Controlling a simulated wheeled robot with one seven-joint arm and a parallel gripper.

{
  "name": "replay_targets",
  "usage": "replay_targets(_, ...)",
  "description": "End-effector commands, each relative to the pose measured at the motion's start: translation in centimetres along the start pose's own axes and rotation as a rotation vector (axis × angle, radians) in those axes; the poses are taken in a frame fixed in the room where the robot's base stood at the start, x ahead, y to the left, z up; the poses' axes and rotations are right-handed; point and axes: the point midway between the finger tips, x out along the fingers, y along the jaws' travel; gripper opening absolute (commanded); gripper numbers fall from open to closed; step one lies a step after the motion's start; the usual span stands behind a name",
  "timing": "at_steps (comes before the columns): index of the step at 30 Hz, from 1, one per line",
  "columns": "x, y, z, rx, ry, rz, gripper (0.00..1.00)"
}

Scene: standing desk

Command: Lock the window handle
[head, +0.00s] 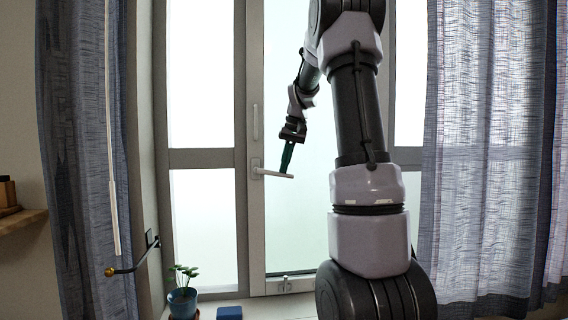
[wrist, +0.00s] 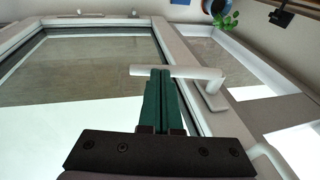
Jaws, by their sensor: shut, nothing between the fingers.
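The window handle (head: 274,174) is a pale lever on the frame of the middle window panel, and it lies about level, pointing right from its base plate. In the wrist view the handle (wrist: 197,72) runs across just past my fingertips, with its base plate at the right. My gripper (head: 284,170) has dark green fingers, pressed together with nothing between them. The fingertips (wrist: 160,72) are at the lever near its free end, coming from above in the head view. I cannot tell whether they touch it.
A potted plant (head: 182,295) and a blue block (head: 229,313) are on the sill below. Curtains (head: 85,170) hang at both sides. A second vertical handle (head: 255,122) is above the lever. A wooden shelf (head: 20,222) is at the far left.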

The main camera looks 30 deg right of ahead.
Motion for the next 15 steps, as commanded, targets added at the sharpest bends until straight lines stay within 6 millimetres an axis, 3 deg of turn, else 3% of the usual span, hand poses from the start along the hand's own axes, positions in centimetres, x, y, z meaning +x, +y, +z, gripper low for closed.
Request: replay_targets(15,4.2,1.1,0.9,0.095,-0.003,-0.439,0.00)
